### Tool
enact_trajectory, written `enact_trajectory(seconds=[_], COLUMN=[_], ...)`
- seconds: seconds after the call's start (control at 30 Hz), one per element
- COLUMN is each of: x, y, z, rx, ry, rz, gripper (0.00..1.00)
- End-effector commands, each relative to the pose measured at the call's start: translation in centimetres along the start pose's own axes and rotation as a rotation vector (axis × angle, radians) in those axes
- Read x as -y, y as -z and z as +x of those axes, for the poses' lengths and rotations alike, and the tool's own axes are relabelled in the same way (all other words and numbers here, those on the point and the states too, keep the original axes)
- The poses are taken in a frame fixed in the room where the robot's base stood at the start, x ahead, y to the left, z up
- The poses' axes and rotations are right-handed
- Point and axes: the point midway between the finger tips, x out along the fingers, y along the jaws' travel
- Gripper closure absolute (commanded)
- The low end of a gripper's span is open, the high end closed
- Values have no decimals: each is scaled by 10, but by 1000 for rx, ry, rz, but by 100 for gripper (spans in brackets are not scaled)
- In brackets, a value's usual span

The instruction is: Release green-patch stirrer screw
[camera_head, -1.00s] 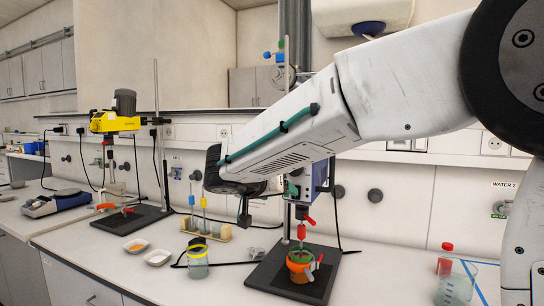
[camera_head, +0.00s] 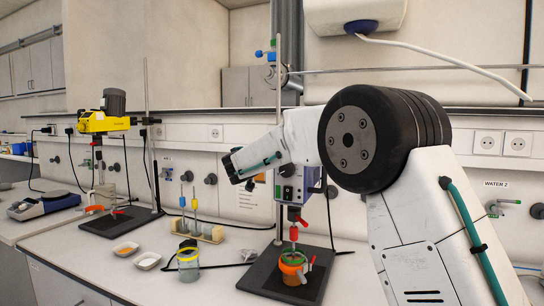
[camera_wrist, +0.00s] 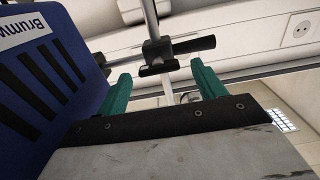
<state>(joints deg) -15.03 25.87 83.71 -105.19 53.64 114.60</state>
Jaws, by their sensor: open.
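No green patch shows clearly at the clamp. In the head view my arm hides the gripper.
Below the stirrer, an orange and green vessel (camera_head: 292,270) stands on the dark base plate (camera_head: 262,279). A yellow stirrer (camera_head: 104,122) stands on the left. A tube rack (camera_head: 211,232), a yellow-rimmed jar (camera_head: 188,263) and two small dishes are on the bench. The right-front bench is partly hidden by my arm.

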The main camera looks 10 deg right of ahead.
Motion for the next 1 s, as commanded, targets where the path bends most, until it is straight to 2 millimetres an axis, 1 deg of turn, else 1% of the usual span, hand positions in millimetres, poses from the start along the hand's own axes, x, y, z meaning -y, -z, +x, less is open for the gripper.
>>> enact_trajectory(seconds=[0.03, 0.13, 0.4, 0.43, 0.47, 0.5, 0.57, 0.6, 0.83, 1.0], x=[0, -1, 0, 0, 0, 0, 0, 0, 0, 0], y=[0, 0, 0, 0, 0, 0, 0, 0, 0, 0], z=[5, 11, 13, 13, 13, 13, 12, 12, 12, 12], rx=[0, 0, 0, 0, 0, 0, 0, 0, 0, 0], ry=[-1, -2, -1, -1, -1, -1, -1, -1, 0, 0], rz=[1, 0, 0, 0, 0, 0, 0, 0, -11, -64], gripper=[31, 31, 31, 36, 45, 56, 73, 76, 76, 76])
